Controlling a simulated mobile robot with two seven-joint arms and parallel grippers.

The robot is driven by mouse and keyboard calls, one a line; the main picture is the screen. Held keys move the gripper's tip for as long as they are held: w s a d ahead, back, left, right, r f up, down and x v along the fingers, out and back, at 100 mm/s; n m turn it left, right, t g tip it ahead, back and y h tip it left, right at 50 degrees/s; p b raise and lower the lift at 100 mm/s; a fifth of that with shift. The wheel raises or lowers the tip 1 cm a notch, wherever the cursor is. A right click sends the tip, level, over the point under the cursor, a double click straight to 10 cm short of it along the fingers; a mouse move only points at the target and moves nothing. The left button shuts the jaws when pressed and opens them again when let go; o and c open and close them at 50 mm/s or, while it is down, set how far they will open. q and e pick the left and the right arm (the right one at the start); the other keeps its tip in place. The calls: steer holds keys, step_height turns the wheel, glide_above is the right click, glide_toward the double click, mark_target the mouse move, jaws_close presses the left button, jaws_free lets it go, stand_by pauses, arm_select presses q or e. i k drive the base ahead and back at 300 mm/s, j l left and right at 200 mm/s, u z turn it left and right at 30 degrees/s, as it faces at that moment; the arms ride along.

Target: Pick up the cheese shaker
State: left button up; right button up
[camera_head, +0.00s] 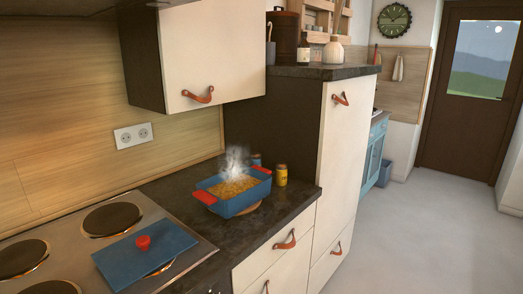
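A small yellow shaker (281,176) with a dark top stands upright on the dark countertop, just right of a blue baking dish (232,205). It looks like the cheese shaker, but its label is too small to read. A second small container (256,160) with a bluish top stands behind the dish, partly hidden by it. The dish has red handle grips and holds steaming yellow food. Neither of my grippers is in view.
A blue lid (144,251) with a red knob lies across the stove (62,246). An upper cabinet (214,55) overhangs the counter's back. A tall cabinet (337,150) borders the counter on the right. The floor (420,235) at right is clear.

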mark_target(282, 168)
steer(key=i+l+u, duration=0.1)
steer(key=u, duration=0.4)
steer(key=l+u, duration=0.2)
steer(key=u, duration=0.3)
steer(key=l+u, duration=0.45)
steer(key=l, duration=0.65)
